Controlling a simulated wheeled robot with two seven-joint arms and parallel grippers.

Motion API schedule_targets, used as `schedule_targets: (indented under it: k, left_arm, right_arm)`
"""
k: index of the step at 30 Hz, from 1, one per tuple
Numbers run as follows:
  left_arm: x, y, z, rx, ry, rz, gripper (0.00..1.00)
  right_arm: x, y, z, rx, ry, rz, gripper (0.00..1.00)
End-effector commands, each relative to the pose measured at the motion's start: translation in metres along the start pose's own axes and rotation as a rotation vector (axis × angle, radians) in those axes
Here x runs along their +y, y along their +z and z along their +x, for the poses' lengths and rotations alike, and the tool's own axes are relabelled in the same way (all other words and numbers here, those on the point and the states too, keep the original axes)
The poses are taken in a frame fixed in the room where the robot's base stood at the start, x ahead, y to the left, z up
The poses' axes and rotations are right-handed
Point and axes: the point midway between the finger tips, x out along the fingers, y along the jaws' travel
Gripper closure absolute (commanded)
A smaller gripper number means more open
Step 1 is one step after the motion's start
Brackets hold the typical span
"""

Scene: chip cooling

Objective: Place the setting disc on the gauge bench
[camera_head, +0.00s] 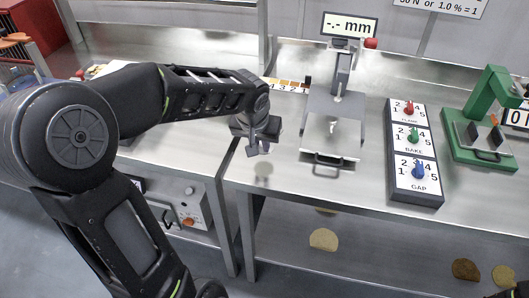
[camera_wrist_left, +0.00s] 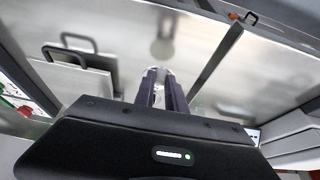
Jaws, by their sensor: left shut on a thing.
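My left gripper (camera_head: 258,148) is above the front left part of the metal gauge bench (camera_head: 268,190), left of the gauge stand (camera_head: 338,110) with its "-.- mm" display (camera_head: 349,26). It points down and is shut on a small pale thing, taken as the setting disc, mostly hidden by the fingers. In the left wrist view the fingertips (camera_wrist_left: 162,80) close on this pale setting disc (camera_wrist_left: 168,71), with the bench surface beyond. A dark round reflection or shadow lies on the bench below.
The gauge stand's base plate has a front handle (camera_head: 328,164). A knob panel (camera_head: 413,150) and a green press (camera_head: 490,120) stand to the right. A numbered colour strip (camera_head: 288,86) lies behind the gripper. The bench's front left is bare. Round chips (camera_head: 323,239) lie on the lower shelf.

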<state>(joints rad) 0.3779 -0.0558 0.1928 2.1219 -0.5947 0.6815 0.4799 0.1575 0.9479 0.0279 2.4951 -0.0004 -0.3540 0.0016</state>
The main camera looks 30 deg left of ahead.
Motion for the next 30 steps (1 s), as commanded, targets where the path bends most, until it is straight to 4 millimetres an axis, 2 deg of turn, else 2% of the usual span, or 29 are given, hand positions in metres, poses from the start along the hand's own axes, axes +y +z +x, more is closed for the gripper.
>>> schedule_targets:
  k: [3, 11, 20, 30]
  left_arm:
    - [0.000, 0.002, 0.006, 0.001, 0.000, -0.001, 1.00]
    - [0.000, 0.003, 0.007, 0.001, -0.001, 0.000, 1.00]
    - [0.000, 0.016, 0.039, -0.001, 0.000, -0.001, 1.00]
    - [0.000, 0.017, 0.042, 0.002, 0.000, 0.000, 1.00]
  right_arm:
    - [0.000, 0.000, 0.000, 0.000, 0.000, 0.000, 0.64]
    - [0.000, 0.000, 0.000, 0.000, 0.000, 0.000, 0.64]
    - [0.000, 0.000, 0.000, 0.000, 0.000, 0.000, 0.64]
    - [0.001, 0.000, 0.002, 0.000, 0.000, 0.000, 0.64]
